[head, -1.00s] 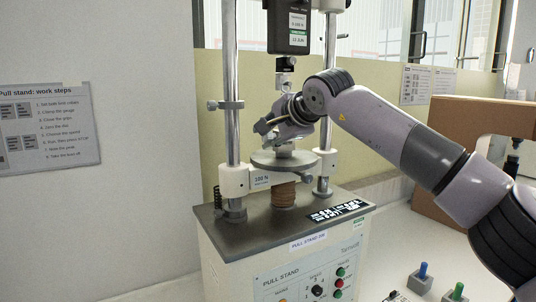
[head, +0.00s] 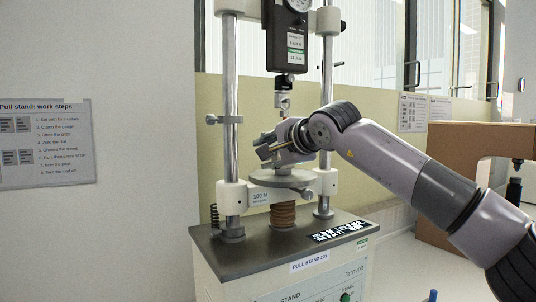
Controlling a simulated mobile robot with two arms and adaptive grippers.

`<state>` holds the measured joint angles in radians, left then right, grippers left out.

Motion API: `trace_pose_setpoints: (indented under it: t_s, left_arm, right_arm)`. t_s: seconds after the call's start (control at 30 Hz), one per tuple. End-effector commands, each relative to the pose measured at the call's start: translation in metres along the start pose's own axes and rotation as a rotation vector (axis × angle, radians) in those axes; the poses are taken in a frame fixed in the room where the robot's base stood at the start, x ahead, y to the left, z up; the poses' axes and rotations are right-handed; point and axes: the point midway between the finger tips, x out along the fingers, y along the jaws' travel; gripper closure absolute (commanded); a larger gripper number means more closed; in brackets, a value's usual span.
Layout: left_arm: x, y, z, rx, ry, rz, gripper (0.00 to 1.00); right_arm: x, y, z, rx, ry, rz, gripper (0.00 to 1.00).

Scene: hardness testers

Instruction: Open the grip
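The pull stand (head: 285,242) is a grey-topped cabinet with two upright columns. A black force gauge (head: 286,50) with a round dial hangs between them, with a small metal coupling (head: 284,83) below it. A round metal plate (head: 283,182) sits on the white crosspiece, above a brown bellows. My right gripper (head: 265,149) is just above this plate, pointing left, its fingers seen small and partly overlapped. The grip itself is hidden or cannot be told apart behind my gripper. Whether the fingers touch anything is unclear. My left gripper is out of view.
A work-steps sheet (head: 46,143) is on the wall at left. A brown box-shaped frame (head: 470,160) stands at right behind my arm. A blue-topped item (head: 433,296) shows at the bottom edge.

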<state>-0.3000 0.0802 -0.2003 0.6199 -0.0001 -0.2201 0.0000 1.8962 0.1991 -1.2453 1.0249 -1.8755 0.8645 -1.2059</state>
Motion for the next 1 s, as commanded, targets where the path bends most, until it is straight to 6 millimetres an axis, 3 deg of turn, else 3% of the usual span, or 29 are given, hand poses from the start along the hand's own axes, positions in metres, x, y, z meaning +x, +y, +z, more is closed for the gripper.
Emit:
trace_pose_setpoints:
  t_s: [0.1, 0.53, 0.67, 1.0]
  left_arm:
    - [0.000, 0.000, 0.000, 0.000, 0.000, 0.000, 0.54]
    - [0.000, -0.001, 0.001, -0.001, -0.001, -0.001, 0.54]
    - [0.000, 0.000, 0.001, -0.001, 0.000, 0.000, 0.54]
    - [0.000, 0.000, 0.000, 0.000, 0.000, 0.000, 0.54]
  right_arm:
    - [0.000, 0.000, 0.000, 0.000, 0.000, 0.000, 0.54]
    - [-0.008, -0.001, -0.001, 0.000, 0.000, -0.002, 0.54]
    - [-0.026, -0.001, -0.001, -0.002, 0.000, -0.003, 0.54]
    - [-0.095, 0.000, -0.001, -0.002, 0.000, -0.003, 0.54]
